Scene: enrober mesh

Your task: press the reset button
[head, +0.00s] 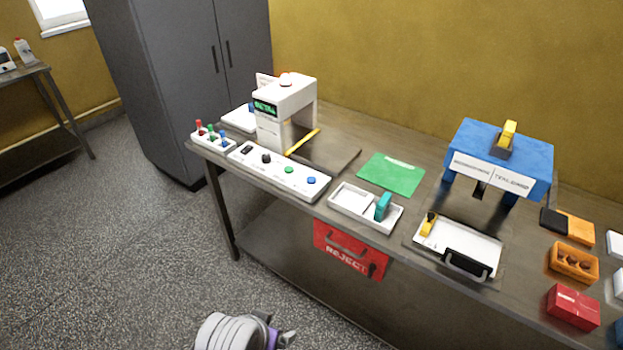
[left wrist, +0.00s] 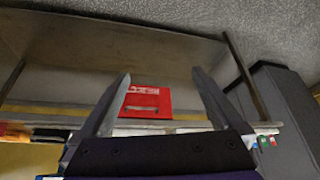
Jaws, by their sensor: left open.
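A white control panel (head: 270,175) lies along the front edge of the steel table. It carries a dark switch (head: 247,150), a black knob (head: 266,158), a green button (head: 289,170) and a blue button (head: 311,181). Their labels are too small to read, so I cannot tell which is the reset button. My left gripper (left wrist: 162,85) is open and empty in the left wrist view, facing the table's front. In the head view, part of my arm shows low at the bottom, apart from the panel. My right gripper is not in view.
A red reject bin (head: 350,250) hangs at the table's front, also in the left wrist view (left wrist: 145,103). A white detector arch (head: 285,105) stands behind the panel. A white tray (head: 350,197) and a blue machine (head: 535,162) stand to the right. Floor before the table is clear.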

